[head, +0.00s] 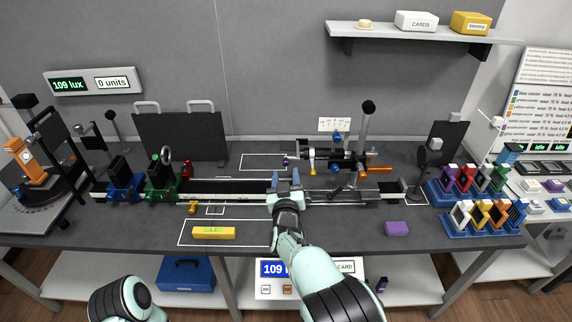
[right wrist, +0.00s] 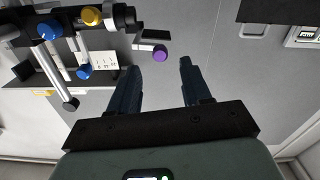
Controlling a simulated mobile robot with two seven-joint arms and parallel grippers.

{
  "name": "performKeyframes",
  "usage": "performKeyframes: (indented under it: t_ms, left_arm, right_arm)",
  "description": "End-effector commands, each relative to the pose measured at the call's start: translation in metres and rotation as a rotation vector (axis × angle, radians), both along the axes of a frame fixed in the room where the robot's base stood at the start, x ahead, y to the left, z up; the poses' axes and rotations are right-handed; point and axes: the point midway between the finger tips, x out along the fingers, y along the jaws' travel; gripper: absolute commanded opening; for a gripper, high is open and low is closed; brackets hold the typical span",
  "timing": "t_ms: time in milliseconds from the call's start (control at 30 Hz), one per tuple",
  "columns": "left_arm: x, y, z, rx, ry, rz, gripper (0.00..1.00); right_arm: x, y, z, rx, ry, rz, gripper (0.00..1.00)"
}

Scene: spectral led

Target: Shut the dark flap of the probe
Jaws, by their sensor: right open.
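My right gripper (head: 286,178) is over the middle of the bench rail, fingers pointing away from me. In the right wrist view its two dark fingers (right wrist: 157,75) are apart with nothing between them. Just beyond and right of it in the head view stands a dark instrument assembly (head: 345,158) with coloured knobs. Its purple knob (head: 286,160) also shows near the left finger in the right wrist view (right wrist: 160,52), apart from it. A dark round plate (head: 420,155) stands farther right. I cannot tell which part is the probe's dark flap. My left gripper is out of the picture.
A long rail (head: 240,190) crosses the bench. Blue (head: 125,187) and green (head: 160,188) holders stand at left. A yellow level (head: 213,233) and purple block (head: 396,228) lie in front. Racks of framed pieces (head: 485,216) stand at right. A tall black-knobbed post (head: 368,107) rises behind.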

Motion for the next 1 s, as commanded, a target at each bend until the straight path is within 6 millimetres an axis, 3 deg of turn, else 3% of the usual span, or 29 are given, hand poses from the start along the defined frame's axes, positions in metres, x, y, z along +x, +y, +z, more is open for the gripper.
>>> performKeyframes:
  t_ms: [100,300,667,800,833,1000]
  left_arm:
    - [0.006,0.0,0.01,0.0,-0.007,0.0,0.43]
    - [0.011,0.0,0.018,0.0,-0.012,0.0,0.43]
    - [0.012,0.0,0.019,0.0,-0.013,0.0,0.43]
    - [0.012,0.0,0.019,0.0,-0.013,0.0,0.43]
    - [0.012,0.0,0.019,0.0,-0.013,0.0,0.43]
    - [0.012,0.0,0.019,0.0,-0.013,0.0,0.43]
  right_arm:
    - [0.021,0.0,0.002,-0.002,0.0,0.0,0.48]
    - [0.04,0.0,0.001,0.0,0.0,0.001,0.48]
    - [0.044,0.0,-0.001,0.001,0.001,0.001,0.48]
    - [0.043,0.0,-0.001,0.001,0.001,0.001,0.06]
    - [0.043,0.0,0.0,0.001,0.001,0.001,0.0]
    - [0.043,0.0,0.0,-0.001,0.001,0.001,0.0]
